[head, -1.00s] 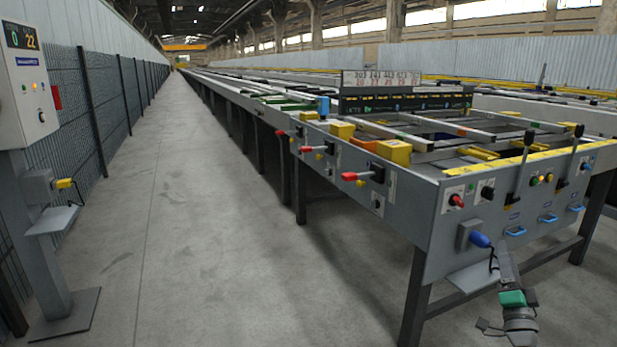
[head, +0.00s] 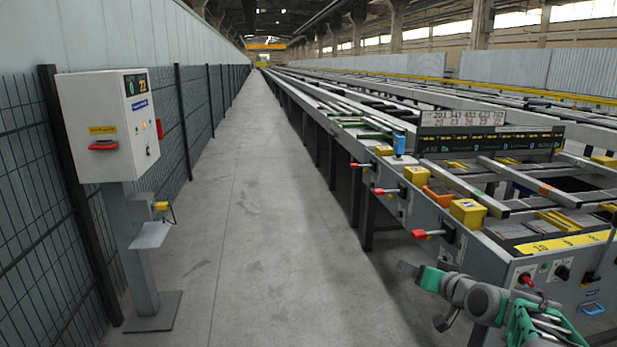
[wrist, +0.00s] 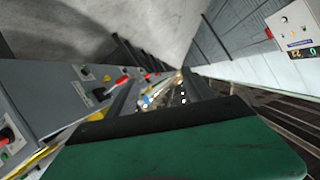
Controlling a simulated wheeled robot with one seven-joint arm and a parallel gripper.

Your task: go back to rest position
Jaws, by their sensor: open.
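My gripper (head: 423,296) is in the lower right of the head view, in front of the near side of the runout table (head: 497,256). Its two dark fingers are apart and point left, with nothing visible between them. My arm runs from it, low, to the bottom right corner. In the wrist view, a green part of my own gripper with a dark edge fills the bottom, and the table's side panel (wrist: 50,88) shows at the left.
A white control cabinet (head: 108,125) on a grey post stands at the left, before a dark mesh fence (head: 30,200). Red-handled levers (head: 428,234) stick out from the table's side. A blue cylinder (head: 399,143) stands on its edge. The concrete aisle (head: 260,240) between is clear.

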